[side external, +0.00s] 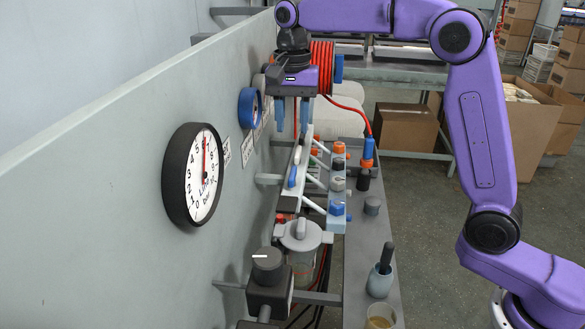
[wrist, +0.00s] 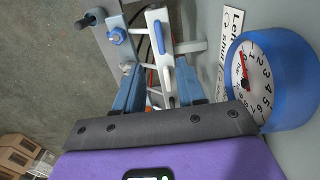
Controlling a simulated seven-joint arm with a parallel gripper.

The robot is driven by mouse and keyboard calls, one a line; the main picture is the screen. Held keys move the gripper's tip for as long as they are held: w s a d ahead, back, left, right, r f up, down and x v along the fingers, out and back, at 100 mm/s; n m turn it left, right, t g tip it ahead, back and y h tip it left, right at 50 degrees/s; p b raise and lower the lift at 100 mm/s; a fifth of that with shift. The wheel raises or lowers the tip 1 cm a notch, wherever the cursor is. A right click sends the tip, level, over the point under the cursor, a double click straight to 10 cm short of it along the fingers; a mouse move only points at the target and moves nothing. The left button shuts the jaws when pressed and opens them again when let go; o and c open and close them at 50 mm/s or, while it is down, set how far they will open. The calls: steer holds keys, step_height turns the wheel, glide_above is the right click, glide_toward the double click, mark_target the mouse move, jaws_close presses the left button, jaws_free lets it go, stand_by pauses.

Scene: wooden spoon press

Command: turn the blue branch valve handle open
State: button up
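A slim lever with a blue grip (side external: 292,176), which looks like the blue branch valve handle, sits on the pale manifold by the panel. In the wrist view the blue grip (wrist: 158,38) lies beyond the fingertips, roughly between them in the picture. My gripper (side external: 291,129) points down above the manifold, higher than the blue grip and apart from it. In the wrist view my gripper (wrist: 160,66) shows two blue fingers spread apart with nothing held between them. The lever's pivot is hard to make out.
A blue-rimmed gauge (wrist: 270,80) is close to the right of my gripper in the wrist view. A black-rimmed gauge (side external: 192,175) is on the panel (side external: 110,225). Several capped fittings, including a blue-topped one (side external: 336,208), stand right of the manifold. A lidded pot (side external: 302,237) is nearer the camera.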

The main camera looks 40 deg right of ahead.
mark_target(292, 172)
step_height(292, 172, down, 12)
steer(key=shift+r, duration=0.1)
stand_by(0.5)
jaws_close()
